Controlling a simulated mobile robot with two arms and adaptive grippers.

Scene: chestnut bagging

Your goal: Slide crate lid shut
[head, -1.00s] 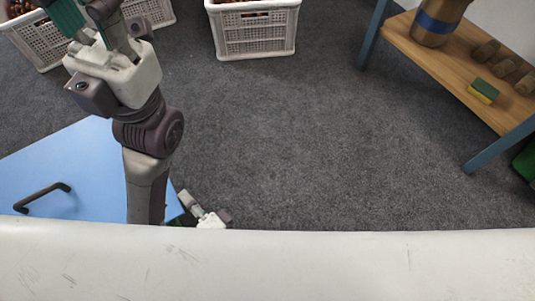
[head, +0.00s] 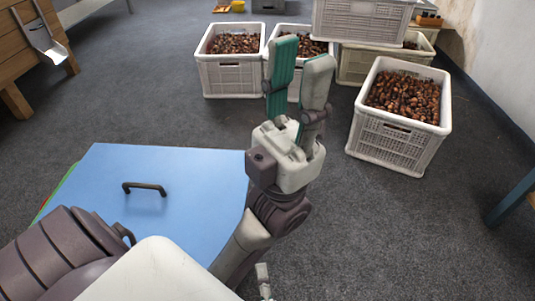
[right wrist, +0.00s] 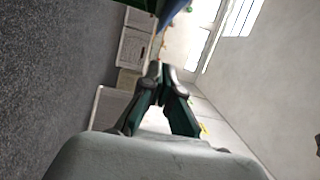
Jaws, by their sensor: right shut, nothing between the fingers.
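A blue flat panel (head: 190,165) with a black bar handle (head: 145,188) lies low at the left in the head view. I cannot tell whether it is the crate lid, and no other lid is clear. White crates full of chestnuts stand on the floor, the nearest crate (head: 392,145) open-topped at the right. My left gripper (head: 300,60) points up and away in mid-picture, fingers apart and empty, in front of the far crates. My right gripper (right wrist: 160,75) shows in its wrist view with fingertips together and nothing held.
An open chestnut crate (head: 230,75) stands behind the left gripper, with stacked crates (head: 360,25) to its right. A wooden bench (head: 28,50) is at the far left. Grey carpet (head: 130,75) is clear between the bench and the crates.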

